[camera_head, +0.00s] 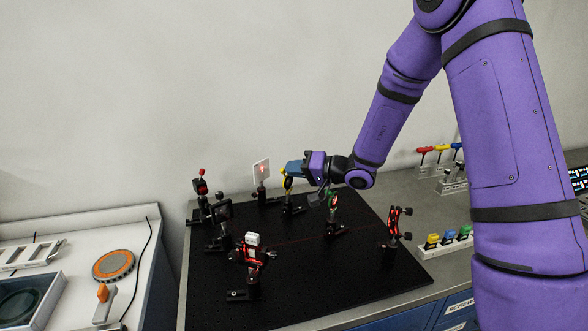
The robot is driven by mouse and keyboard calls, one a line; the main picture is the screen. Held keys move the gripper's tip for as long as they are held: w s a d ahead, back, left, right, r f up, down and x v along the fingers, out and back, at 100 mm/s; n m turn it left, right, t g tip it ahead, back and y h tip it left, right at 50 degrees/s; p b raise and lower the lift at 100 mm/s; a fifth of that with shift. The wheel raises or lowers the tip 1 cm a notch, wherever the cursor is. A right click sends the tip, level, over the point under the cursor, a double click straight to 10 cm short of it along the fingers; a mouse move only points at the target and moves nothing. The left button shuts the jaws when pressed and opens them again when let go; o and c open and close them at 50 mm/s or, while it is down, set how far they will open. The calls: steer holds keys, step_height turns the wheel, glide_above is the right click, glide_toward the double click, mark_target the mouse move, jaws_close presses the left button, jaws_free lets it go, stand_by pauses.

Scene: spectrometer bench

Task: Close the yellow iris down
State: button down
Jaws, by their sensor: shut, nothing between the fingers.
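The yellow iris (287,184) stands on a black post on the dark breadboard, toward its back. My gripper (288,167) is shut, reaching in from the right at the height of the iris's top. The fingertips are at or very close to the iris; I cannot tell whether they touch it. The iris's opening and lever are too small and partly hidden to make out.
The black breadboard (300,297) carries several mounts: a white card (261,171), a green-topped mount (333,201), a red-ringed mount (393,222) and a white-topped mount (252,240). A rack of colored parts (447,240) stands right. Free board lies at the front.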

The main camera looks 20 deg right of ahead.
steer(key=v, duration=1)
steer(key=shift+s+d, duration=0.2)
steer(key=shift+d, duration=0.05)
